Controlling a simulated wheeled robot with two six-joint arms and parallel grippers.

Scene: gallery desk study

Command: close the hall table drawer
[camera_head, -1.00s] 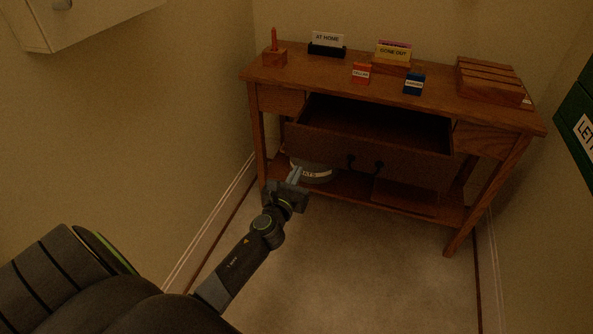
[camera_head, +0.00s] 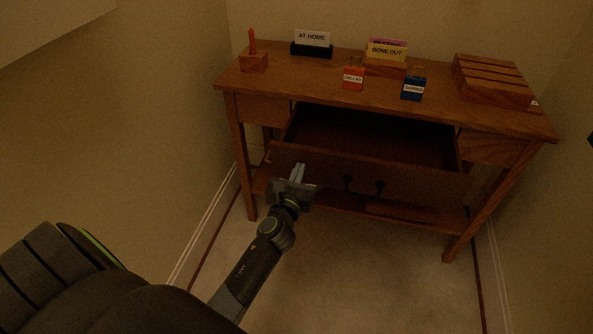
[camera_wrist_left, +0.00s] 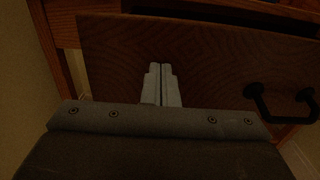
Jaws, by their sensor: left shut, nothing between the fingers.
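The hall table (camera_head: 290,92) is brown wood and stands against the back wall. Its middle drawer (camera_head: 420,186) is pulled out, and its dark, empty-looking inside shows behind the front panel. A dark bail handle (camera_head: 364,188) hangs on the drawer front. My left gripper (camera_head: 298,170) is shut and empty, in front of the left part of the drawer front. In the left wrist view the closed fingers (camera_wrist_left: 161,84) point at the drawer front (camera_wrist_left: 205,65), left of the handle (camera_wrist_left: 280,105). I cannot tell whether the fingertips touch the wood. My right gripper is not in view.
On the tabletop are a red candle in a wooden block (camera_head: 253,58), an AT HOME card holder (camera_head: 312,45), a GONE OUT card (camera_head: 386,52), a red tag (camera_head: 353,78), a blue tag (camera_head: 414,88) and a slatted wooden block (camera_head: 492,82). Carpet (camera_head: 350,270) in front is clear.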

